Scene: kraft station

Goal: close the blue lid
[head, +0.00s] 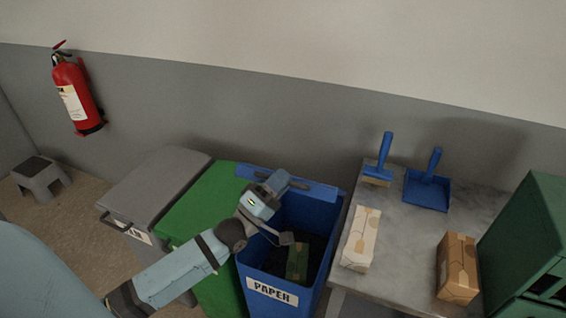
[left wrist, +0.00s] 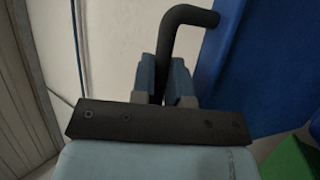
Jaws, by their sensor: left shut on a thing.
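The blue bin (head: 262,290), labelled PAPER, stands open in the head view. Its blue lid (head: 316,191) is raised at the back by the wall, seen nearly edge-on. My left gripper (head: 282,181) reaches over the bin to the lid. In the left wrist view the gripper (left wrist: 166,88) is shut on a dark bent handle (left wrist: 190,16), with the blue lid (left wrist: 250,60) right beside it. The fingers hide part of the handle. My right gripper is not in view.
A green carton (head: 297,262) lies inside the bin. A green-lidded bin (head: 200,205) and a grey bin (head: 150,190) stand close on the left. On the right, a grey table (head: 400,235) holds cartons, a blue brush (head: 384,150) and a blue dustpan (head: 427,190).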

